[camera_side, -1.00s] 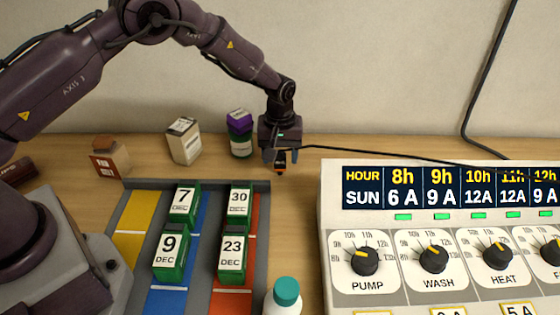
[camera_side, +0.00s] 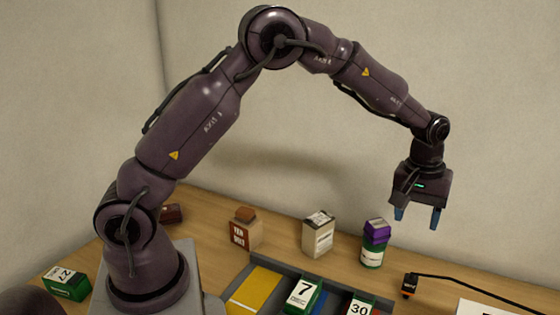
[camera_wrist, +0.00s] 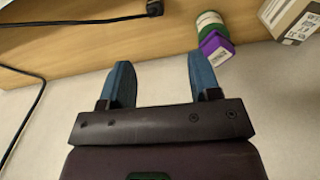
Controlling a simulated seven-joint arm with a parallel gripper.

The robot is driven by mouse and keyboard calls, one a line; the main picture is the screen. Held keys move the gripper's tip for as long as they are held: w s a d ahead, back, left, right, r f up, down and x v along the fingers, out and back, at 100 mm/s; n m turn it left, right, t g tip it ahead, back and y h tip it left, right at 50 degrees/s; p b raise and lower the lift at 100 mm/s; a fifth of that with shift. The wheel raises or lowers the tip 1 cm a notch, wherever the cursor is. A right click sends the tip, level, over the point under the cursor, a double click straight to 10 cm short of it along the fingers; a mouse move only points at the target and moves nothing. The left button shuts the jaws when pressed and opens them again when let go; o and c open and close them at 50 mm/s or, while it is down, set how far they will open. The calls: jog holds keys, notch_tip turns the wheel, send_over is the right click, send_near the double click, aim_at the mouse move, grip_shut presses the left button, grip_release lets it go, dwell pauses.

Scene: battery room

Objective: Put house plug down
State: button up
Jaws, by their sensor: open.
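The house plug (camera_side: 410,284) is a small black plug with an orange part and a black cable. It rests on the wooden table at the right in the side view, and shows at the top edge of the wrist view (camera_wrist: 153,8). My gripper (camera_side: 418,218) is raised above the table, over and a little right of the plug and apart from it. Its two blue fingers are spread wide with nothing between them, as the wrist view also shows (camera_wrist: 158,75).
A green bottle with a purple cap (camera_side: 373,245), a beige carton (camera_side: 318,235) and a brown box (camera_side: 245,230) stand at the back. A grey tray (camera_side: 290,265) holds green date blocks in front. A green block (camera_side: 66,284) lies at far left. The cable runs right toward a white panel (camera_side: 485,307).

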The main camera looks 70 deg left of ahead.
jog(key=s+a+r+m+t, duration=0.25)
jog(key=s+r+m, duration=0.25)
jog(key=s+r, duration=1.25)
jog(key=s+f+m+t, duration=0.2)
jog(key=s+f, duration=0.1)
jog(key=s, duration=0.8)
jog(key=shift+m, duration=0.4)
jog(key=shift+r, duration=0.1)
